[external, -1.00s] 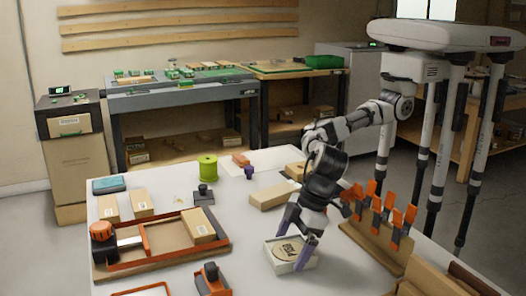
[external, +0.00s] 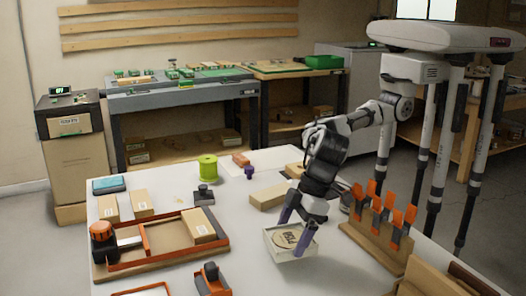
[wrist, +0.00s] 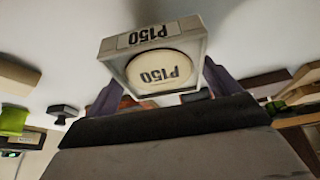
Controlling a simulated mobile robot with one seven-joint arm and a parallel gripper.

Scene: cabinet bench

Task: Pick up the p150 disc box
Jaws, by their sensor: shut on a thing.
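The p150 disc box (external: 290,247) is a pale square box with a round tan disc marked P150 in its top. In the wrist view the box (wrist: 127,42) shows P150 on its side and on the disc (wrist: 160,72). My gripper (external: 295,230) is shut on the box, with one purple finger on each of two opposite sides. The box appears slightly raised from the white table (external: 232,246). In the wrist view the fingers show on both sides of the box, partly hidden behind my dark gripper body.
An orange-edged tray (external: 165,248) with a cardboard box (external: 198,226) lies to the left. A wooden rack with orange clamps (external: 372,235) stands close on the right. A long cardboard box (external: 272,194) and a green spool (external: 208,168) are farther back.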

